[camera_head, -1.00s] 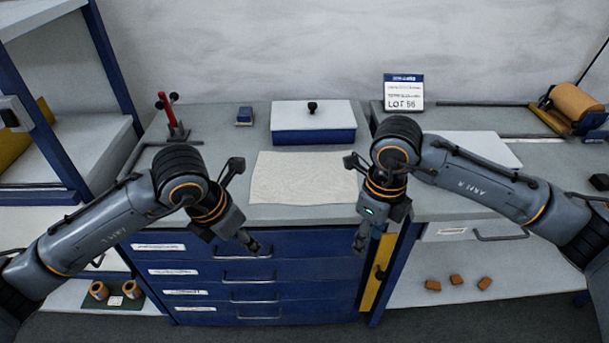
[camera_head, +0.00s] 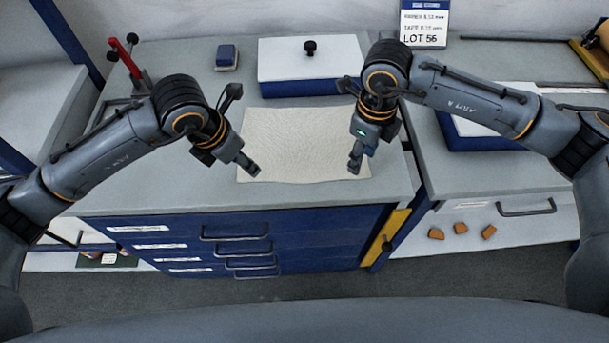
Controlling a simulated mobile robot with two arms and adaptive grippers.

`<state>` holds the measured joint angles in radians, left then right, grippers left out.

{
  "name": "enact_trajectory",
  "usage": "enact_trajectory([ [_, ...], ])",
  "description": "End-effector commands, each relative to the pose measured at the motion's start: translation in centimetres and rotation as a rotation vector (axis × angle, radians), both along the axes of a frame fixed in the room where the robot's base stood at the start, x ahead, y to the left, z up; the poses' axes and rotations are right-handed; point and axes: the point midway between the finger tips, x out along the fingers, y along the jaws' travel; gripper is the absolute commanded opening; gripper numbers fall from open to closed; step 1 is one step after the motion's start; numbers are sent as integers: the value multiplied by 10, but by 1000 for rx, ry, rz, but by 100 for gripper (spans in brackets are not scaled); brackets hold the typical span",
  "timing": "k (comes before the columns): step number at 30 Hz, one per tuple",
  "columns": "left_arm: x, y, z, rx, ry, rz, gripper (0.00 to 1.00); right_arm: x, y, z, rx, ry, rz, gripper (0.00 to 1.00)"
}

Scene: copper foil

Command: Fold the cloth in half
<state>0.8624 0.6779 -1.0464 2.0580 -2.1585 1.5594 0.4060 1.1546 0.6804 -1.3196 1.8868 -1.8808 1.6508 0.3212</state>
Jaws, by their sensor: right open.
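The cream cloth (camera_head: 298,145) lies flat and spread out on the grey worktop, near its front edge. My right gripper (camera_head: 355,163) points down over the cloth's front right corner. It is open, and its fingers look almost in line from this angle; I cannot tell whether they touch the cloth. My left gripper (camera_head: 250,168) is at the cloth's front left corner, its tip over the edge. Whether its fingers are apart does not show. The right arm hides part of the cloth's right edge.
A blue box with a white lid (camera_head: 311,68) stands just behind the cloth. A small blue block (camera_head: 227,57) and a red-handled tool (camera_head: 126,58) stand at the back left. A lot sign (camera_head: 424,24) is at the back right. Blue drawers (camera_head: 240,237) are below the worktop.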

Motion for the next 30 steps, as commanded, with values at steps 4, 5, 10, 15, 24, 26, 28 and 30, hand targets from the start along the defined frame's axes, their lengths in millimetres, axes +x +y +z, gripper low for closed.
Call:
enact_trajectory([
  [4,0,1,-21,2,3,2,43,0,0,-21,-1,2,1,43],
  [5,0,0,-23,2,1,2,43,0,0,-24,-1,2,1,43],
  [10,0,1,-33,2,1,1,43,0,0,-33,0,0,2,43],
  [15,0,1,-34,2,-1,1,43,0,0,-34,0,-1,2,43],
  [24,0,0,-38,1,-1,1,43,0,0,-38,0,-1,2,43],
  [26,0,1,-37,1,0,0,43,0,0,-37,0,0,2,43],
  [28,0,0,-37,1,0,0,43,0,0,-38,0,0,2,43],
  [30,0,1,-38,1,0,0,43,0,0,-39,0,0,2,42],
])
